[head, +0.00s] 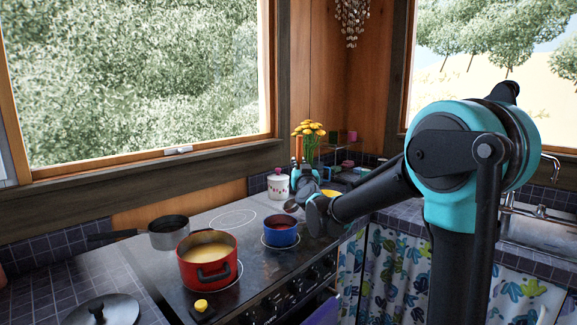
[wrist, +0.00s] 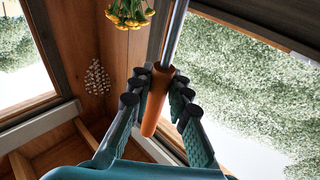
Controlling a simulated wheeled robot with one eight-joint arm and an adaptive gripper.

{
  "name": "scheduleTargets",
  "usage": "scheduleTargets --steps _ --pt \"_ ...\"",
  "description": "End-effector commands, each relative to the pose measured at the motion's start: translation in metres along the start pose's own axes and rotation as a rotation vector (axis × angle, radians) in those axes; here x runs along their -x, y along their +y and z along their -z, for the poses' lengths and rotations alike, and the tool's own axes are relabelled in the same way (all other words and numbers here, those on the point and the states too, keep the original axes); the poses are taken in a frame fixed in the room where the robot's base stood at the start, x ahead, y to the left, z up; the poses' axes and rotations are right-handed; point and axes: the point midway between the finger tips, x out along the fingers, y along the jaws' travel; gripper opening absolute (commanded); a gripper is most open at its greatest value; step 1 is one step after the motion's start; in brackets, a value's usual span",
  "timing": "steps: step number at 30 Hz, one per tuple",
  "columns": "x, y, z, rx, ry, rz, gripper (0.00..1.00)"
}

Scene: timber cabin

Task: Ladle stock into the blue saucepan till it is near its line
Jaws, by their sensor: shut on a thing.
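The red pot (head: 207,261) stands on the front left of the hob with yellowish stock in it. The blue saucepan (head: 281,233) stands to its right; its inside looks reddish, and I cannot make out its line or how full it is. My gripper (head: 299,176) is shut on the orange handle of the ladle (wrist: 155,108), whose metal shaft shows beyond the fingers in the wrist view. In the head view the ladle is upright, handle up, with its bowl (head: 291,206) just above the blue saucepan's far rim. What the bowl holds cannot be seen.
A grey saucepan (head: 168,232) stands at the back left of the hob. A dark lid (head: 104,310) lies on the tiled counter, front left. A white canister (head: 278,186) and yellow flowers (head: 308,129) stand behind the hob. The back right burner is clear.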

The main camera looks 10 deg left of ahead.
Motion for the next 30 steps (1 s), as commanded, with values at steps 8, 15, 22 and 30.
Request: scheduleTargets --steps 8,15,22,30 --pt "-0.007 0.038 0.000 -0.218 -0.040 -0.043 0.00" --pt "-0.012 0.062 0.001 -0.390 -0.072 -0.072 0.00" --pt "-0.013 0.070 0.001 -0.454 -0.084 -0.083 0.00" --pt "-0.013 0.070 0.001 -0.458 -0.085 -0.083 0.00"
